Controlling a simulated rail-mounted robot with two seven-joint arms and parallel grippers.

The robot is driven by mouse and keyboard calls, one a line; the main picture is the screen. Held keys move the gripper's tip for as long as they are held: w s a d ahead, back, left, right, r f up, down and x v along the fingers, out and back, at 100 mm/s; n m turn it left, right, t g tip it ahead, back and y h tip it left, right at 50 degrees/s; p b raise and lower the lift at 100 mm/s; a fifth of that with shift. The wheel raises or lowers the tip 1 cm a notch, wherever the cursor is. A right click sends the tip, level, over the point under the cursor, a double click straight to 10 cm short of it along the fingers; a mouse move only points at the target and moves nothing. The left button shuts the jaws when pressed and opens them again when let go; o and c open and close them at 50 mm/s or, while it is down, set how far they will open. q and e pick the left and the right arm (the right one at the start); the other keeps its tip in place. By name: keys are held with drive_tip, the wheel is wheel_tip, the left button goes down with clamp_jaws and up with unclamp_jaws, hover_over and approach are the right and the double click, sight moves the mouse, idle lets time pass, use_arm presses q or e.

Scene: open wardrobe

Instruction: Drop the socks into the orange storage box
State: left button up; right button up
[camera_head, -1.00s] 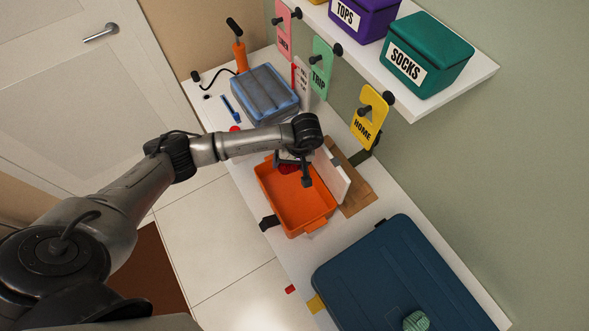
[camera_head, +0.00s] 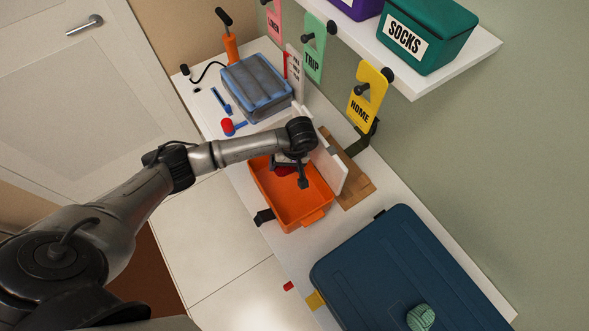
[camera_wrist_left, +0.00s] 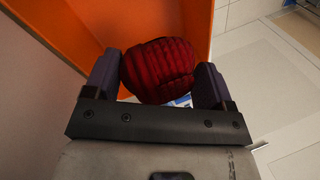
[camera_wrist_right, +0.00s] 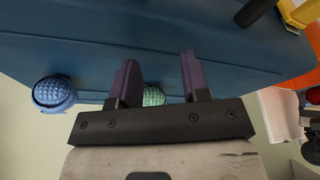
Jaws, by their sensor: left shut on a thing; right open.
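The orange storage box (camera_head: 302,212) stands open on the white counter; its orange wall (camera_wrist_left: 150,20) also shows behind the socks in the left wrist view. My left gripper (camera_head: 290,174) is at the far end of the box opening, shut on a dark red rolled pair of socks (camera_wrist_left: 160,70). In the head view the socks (camera_head: 283,170) are mostly hidden by the gripper. A green rolled bundle (camera_head: 421,317) lies on the dark blue case. My right gripper (camera_wrist_right: 159,68) is open and empty, facing the case; the green bundle (camera_wrist_right: 153,96) shows beyond its fingers.
A white panel (camera_head: 328,165) stands close beside the box, with a brown board behind it. The dark blue case (camera_head: 400,265) fills the near counter. A blue ball-like bundle (camera_wrist_right: 54,93) shows in the right wrist view. A blue-lidded container (camera_head: 256,85) stands farther back.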

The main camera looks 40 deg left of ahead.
use_arm(q)
drive_tip(key=o, duration=0.9)
drive_tip(key=shift+c, duration=0.2)
drive_tip(key=shift+r, duration=0.1)
use_arm(e)
drive_tip(key=shift+r, duration=0.1)
